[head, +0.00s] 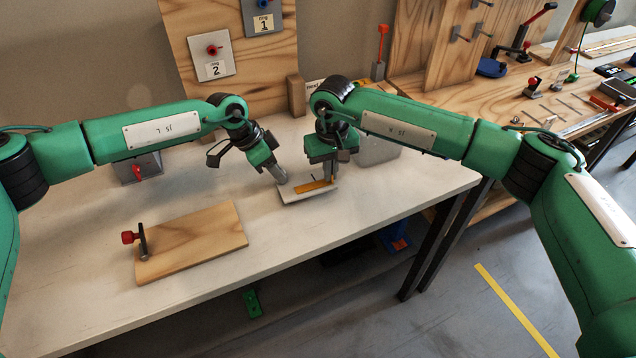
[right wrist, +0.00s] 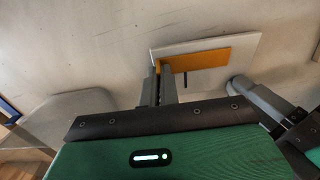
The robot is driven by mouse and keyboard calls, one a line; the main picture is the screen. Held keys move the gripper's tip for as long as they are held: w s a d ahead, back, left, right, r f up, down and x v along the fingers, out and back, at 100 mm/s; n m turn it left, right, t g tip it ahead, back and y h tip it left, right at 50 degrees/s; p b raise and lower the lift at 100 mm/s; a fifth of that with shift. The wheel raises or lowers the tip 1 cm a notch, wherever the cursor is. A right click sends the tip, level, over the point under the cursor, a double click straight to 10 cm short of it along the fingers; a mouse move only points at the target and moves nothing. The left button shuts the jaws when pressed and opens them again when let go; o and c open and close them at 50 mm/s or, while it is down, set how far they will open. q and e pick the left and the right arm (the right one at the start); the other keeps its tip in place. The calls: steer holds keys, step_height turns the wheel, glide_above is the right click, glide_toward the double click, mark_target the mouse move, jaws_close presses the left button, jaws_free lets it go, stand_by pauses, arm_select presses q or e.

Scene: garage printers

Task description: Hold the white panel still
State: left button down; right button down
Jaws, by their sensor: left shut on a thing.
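The white panel (head: 290,197) lies near the table's front edge, and it also shows in the right wrist view (right wrist: 246,44). A flat orange piece (head: 315,188) lies along it, with a short thin dark thing beside it. My left gripper (head: 281,179) is shut on the panel's left end in the head view; its fingers hide the exact contact. My right gripper (head: 329,176) points down at the orange piece's right end. In the right wrist view its fingers (right wrist: 160,84) are close together, with a little orange between them; a firm grip cannot be told.
A wooden board (head: 195,240) with a red-knobbed clamp (head: 130,238) lies at the table's front left. A grey block with a red handle (head: 138,172) stands behind it. An upright wooden board with labelled plates stands at the back. The tabletop between is clear.

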steer(key=shift+r, duration=1.85)
arm_select(q)
steer(key=c, duration=1.3)
jaws_free()
steer(key=shift+o, duration=0.2)
steer(key=v, duration=1.2)
